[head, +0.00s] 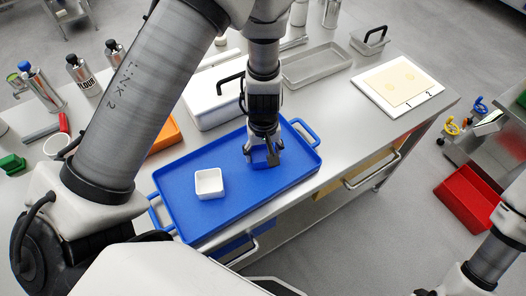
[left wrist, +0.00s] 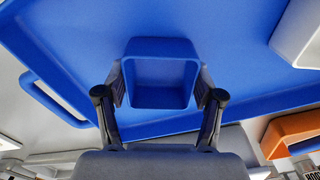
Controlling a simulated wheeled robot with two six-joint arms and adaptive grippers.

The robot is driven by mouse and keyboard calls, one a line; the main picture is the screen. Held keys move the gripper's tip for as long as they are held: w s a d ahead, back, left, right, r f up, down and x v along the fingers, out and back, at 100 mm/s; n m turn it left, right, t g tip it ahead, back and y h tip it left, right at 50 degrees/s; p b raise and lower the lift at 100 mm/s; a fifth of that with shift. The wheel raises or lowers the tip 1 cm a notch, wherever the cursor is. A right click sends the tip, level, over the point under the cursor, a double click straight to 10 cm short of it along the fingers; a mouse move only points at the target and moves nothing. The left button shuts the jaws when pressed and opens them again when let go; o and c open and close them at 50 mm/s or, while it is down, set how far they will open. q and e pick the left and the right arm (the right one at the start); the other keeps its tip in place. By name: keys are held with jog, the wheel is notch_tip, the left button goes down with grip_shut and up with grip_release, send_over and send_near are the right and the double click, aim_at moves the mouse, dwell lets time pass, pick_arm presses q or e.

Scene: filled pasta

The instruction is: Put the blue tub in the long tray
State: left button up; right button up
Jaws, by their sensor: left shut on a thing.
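The blue tub (head: 262,158) is a small square open container, held between the fingers of my left gripper (head: 262,145). In the left wrist view the tub (left wrist: 160,72) faces the camera, with a finger against each side. It is over the right part of the long blue tray (head: 237,192), inside its rim. I cannot tell whether the tub's base touches the tray floor. The tray also fills much of the left wrist view (left wrist: 230,30). My right gripper is out of view; only part of the right arm shows at the lower right.
A white square tub (head: 209,183) stands in the tray's left part. Behind are a white box with a black handle (head: 212,104), an orange tray (head: 165,135) and a grey metal tray (head: 318,66). A white numbered board (head: 398,86) lies right. Bare tray floor lies between the tubs.

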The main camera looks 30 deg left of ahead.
aim_at(264, 159)
pick_arm(q)
jog(key=o, duration=1.2)
jog(key=shift+w+f, duration=0.1)
jog(key=shift+o, duration=0.2)
jog(key=shift+r+p, duration=0.4)
jog(key=shift+p, duration=0.05)
notch_tip(264, 159, up, 12)
jog(key=p, duration=0.1)
jog(key=shift+f, duration=0.2)
